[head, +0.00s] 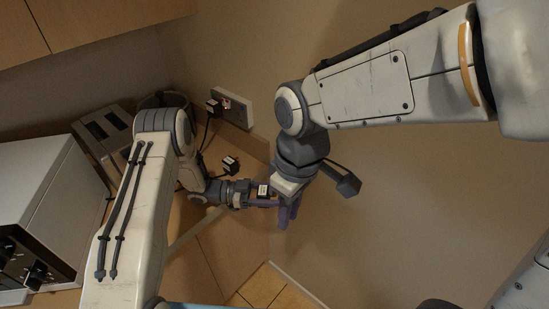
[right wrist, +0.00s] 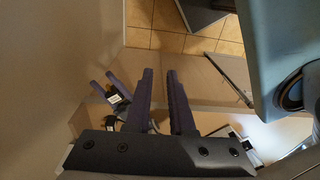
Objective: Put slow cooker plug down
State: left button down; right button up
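A black plug with a white label (head: 263,190) is at the fingers of my left gripper (head: 265,195), above the counter's edge. In the right wrist view the same plug (right wrist: 117,99) sits between the purple fingers of the left gripper (right wrist: 106,84), which look closed on it. I cannot tell which appliance it belongs to. My right gripper (head: 287,213) hangs just right of the left one. In the right wrist view its fingers (right wrist: 164,88) are apart with nothing between them.
A similar plug (head: 230,165) lies on the counter by the wall. Another plug (head: 213,107) is at the wall outlet (head: 237,110). A white appliance with knobs (head: 40,205) and a toaster-like metal one (head: 103,129) stand at the left. Tiled floor (head: 262,286) shows below.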

jog(key=w+a+f+n, duration=0.1)
jog(key=w+a+n, duration=0.25)
jog(key=w, duration=0.75)
jog(key=n, duration=0.4)
send_over(268, 196)
jog(key=w+d, duration=0.2)
notch_tip(268, 196, down, 2)
jog(key=shift+h, duration=0.4)
notch_tip(268, 196, down, 12)
jog(key=shift+a+f, duration=0.15)
jog(key=shift+f, duration=0.1)
grip_shut()
jog(key=shift+s, duration=0.1)
pick_arm(q)
jog(key=shift+c, duration=0.6)
grip_release()
